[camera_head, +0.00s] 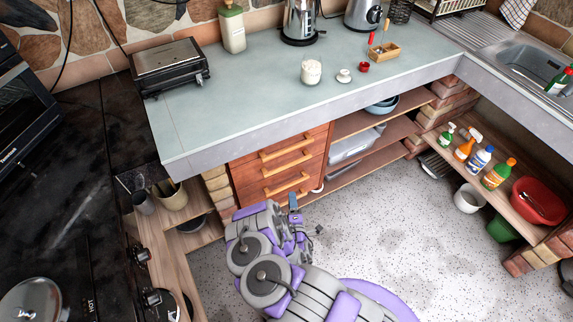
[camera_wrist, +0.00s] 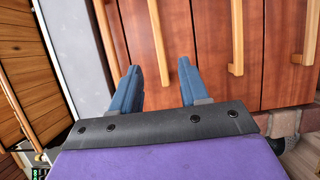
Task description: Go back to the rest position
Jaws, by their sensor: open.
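My gripper (camera_wrist: 158,90) shows in the wrist view with its two blue fingers apart and nothing between them. Beyond the fingers are reddish wooden drawer fronts (camera_wrist: 205,30) with pale wooden handles (camera_wrist: 235,45). In the head view my folded grey and purple arm is at the bottom middle, and my gripper (camera_head: 296,208) is low in front of the drawers (camera_head: 280,165), below the counter edge. I cannot tell from these views whether the fingertips touch the drawer fronts. The drawers look closed.
The counter (camera_head: 270,80) holds a grill (camera_head: 168,68), a jar (camera_head: 311,72) and a wooden caddy (camera_head: 383,52). A black stove (camera_head: 60,190) is at left. Open shelves (camera_head: 375,135) are right of the drawers. Bottles and a red basin (camera_head: 538,200) sit on a low shelf. Speckled floor (camera_head: 400,220) is free.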

